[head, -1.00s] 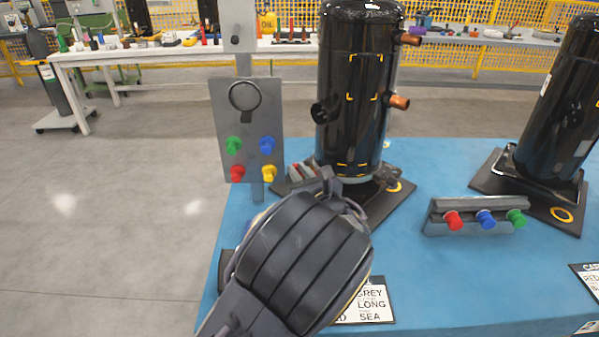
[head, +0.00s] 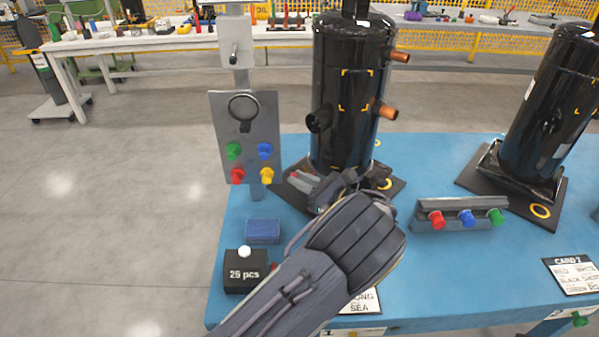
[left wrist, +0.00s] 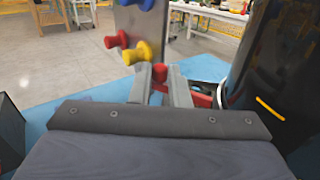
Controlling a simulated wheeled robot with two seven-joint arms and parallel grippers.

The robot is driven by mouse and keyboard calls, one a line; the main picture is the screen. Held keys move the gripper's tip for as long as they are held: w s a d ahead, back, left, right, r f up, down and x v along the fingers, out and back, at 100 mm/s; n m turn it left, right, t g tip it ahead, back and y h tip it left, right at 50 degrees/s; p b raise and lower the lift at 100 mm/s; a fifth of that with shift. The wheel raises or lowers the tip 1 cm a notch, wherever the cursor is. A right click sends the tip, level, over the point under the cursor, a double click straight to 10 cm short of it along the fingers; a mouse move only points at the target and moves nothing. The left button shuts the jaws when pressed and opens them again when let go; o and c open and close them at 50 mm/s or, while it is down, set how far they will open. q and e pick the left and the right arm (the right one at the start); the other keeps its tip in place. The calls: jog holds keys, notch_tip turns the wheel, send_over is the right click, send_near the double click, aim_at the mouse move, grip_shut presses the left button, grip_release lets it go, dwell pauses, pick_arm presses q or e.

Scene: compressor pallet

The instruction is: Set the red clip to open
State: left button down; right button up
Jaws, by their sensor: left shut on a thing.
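My left gripper (head: 305,182) reaches in beside the foot of the near black compressor (head: 345,100). In the left wrist view, its two grey fingers (left wrist: 165,84) stand close together with a small red piece (left wrist: 160,72) between their tips. The piece appears to be part of the red clip, and the gripper is shut on it. More red (left wrist: 202,98) shows just right of the fingers, low by the compressor. The wrist and fingers hide most of the clip, so I cannot tell its position. My right gripper is not in view.
A grey panel (head: 222,115) with coloured knobs stands left of the compressor. A blue block (head: 262,231) and a black "25 pcs" box (head: 245,272) lie at the front left. A rail with red, blue and green knobs (head: 460,213) stands right.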

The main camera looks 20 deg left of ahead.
pick_arm(q)
jog(key=shift+d+g, duration=0.1)
jog(key=shift+g, duration=0.4)
jog(key=c, duration=1.4)
grip_release()
jog(key=shift+o, duration=0.2)
jog(key=v, duration=0.7)
jog(key=shift+d+p, duration=0.3)
jog(key=shift+d, duration=0.1)
jog(key=shift+s+f, duration=0.15)
